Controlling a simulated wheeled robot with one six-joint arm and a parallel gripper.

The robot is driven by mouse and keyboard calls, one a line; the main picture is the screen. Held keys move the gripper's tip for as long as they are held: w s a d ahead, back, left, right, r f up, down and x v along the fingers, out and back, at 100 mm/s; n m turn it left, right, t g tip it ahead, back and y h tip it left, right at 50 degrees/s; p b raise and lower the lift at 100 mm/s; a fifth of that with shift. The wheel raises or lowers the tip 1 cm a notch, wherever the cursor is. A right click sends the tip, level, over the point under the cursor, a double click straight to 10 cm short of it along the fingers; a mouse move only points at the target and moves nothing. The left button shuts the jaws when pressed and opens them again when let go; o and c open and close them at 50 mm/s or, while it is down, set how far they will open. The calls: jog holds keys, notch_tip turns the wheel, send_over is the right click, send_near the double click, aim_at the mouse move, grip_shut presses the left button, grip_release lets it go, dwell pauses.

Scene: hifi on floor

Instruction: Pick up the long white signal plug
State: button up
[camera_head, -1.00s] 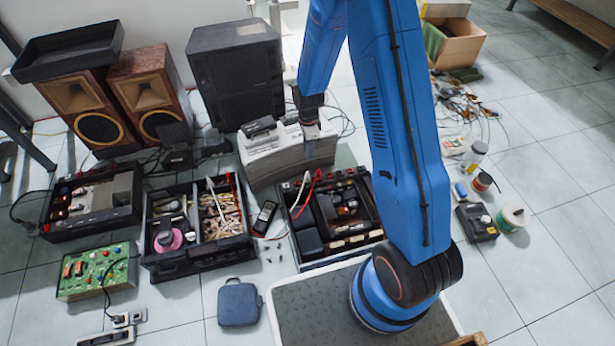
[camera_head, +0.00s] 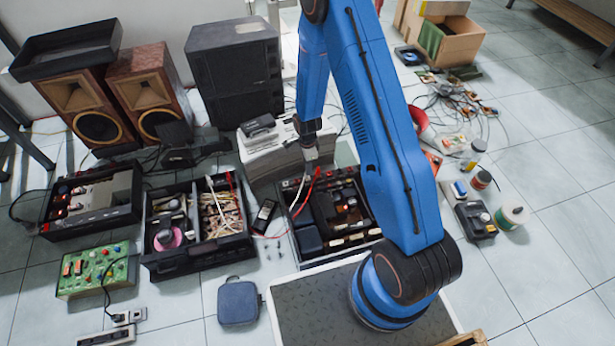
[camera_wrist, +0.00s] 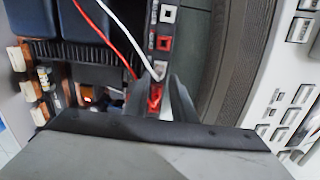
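The white plug and its thin white lead (camera_head: 300,188) are at the back edge of the open black hifi unit (camera_head: 298,249), beside a red lead (camera_head: 313,182). In the wrist view the white lead (camera_wrist: 128,38) runs down to a strip of red and white sockets, ending between my fingertips. The red lead (camera_wrist: 104,40) ends close by. My gripper (camera_head: 311,166) is just above the back edge of the unit. In the wrist view my gripper (camera_wrist: 158,84) has its dark fingers apart, on either side of a red socket (camera_wrist: 154,98). Whether they touch the plug cannot be told.
A grey ribbed device (camera_head: 262,160) stands right behind the unit. An open black case with tangled cables (camera_head: 200,252) is to the left, with a black remote (camera_head: 264,216) between. A blue pouch (camera_head: 238,303) lies in front. Floor at the far right is clear.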

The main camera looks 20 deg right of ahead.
jog(key=shift+f, duration=2.65)
grip_shut()
